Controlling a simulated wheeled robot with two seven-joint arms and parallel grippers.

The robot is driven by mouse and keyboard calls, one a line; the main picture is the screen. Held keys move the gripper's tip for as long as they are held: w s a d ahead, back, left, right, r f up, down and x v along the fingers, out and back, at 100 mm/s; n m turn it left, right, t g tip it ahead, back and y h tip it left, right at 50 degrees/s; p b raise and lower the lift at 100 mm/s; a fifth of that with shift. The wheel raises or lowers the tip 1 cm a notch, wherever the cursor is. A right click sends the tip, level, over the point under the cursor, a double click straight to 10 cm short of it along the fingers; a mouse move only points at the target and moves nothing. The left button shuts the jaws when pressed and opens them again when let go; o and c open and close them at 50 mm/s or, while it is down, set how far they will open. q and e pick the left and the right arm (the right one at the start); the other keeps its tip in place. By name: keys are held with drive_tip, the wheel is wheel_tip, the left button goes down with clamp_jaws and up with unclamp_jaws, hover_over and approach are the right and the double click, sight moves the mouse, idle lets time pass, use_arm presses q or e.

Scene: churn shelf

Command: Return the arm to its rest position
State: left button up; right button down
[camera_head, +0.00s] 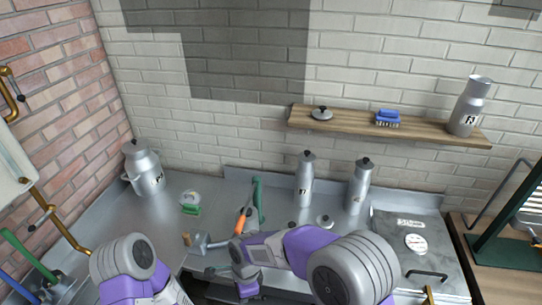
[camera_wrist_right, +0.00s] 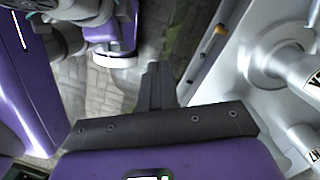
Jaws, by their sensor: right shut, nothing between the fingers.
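My right arm (camera_head: 290,245), purple and grey, reaches in from the lower right of the head view and bends left across the front edge of the steel counter. Its gripper (camera_wrist_right: 156,72) shows in the right wrist view, with its dark fingers shut together and nothing between them. The fingers point over the floor beside the counter edge. My left arm (camera_head: 135,270) shows only as a purple and grey joint at the lower left of the head view. Its gripper is not in view.
A wooden shelf (camera_head: 350,125) holds another bottle (camera_head: 469,106), a lid and a blue brush. Grey floor (camera_wrist_right: 110,95) lies beside the counter.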

drive_tip(key=s+d+f+n+y+b, duration=0.1)
drive_tip(key=d+f+n+b, duration=0.15)
drive_tip(key=f, duration=0.35)
drive_tip(key=d+f+n+b, duration=0.1)
drive_tip(key=d+f, duration=0.3)
drive_tip(key=f, duration=0.2)
drive_tip(key=s+d+f+n+y+b, duration=0.1)
drive_tip(key=d+f+n+b, duration=0.15)
drive_tip(key=f, duration=0.35)
drive_tip(key=s+d+f+n+b, duration=0.2)
drive_tip(key=s+d+f, duration=0.2)
drive_tip(key=f, duration=0.2)
drive_tip(key=s+d+f+n+t+b, duration=0.1)
drive_tip(key=s+d+f+n+b, duration=0.1)
drive_tip(key=f, duration=0.4)
drive_tip(key=s+d+n, duration=0.1)
drive_tip(key=s+d, duration=0.1)
drive_tip(key=shift+s+d+f+n+t+y, duration=0.2)
drive_tip(key=shift+s+n+t+y, duration=0.1)
drive_tip(key=shift+s+y, duration=0.1)
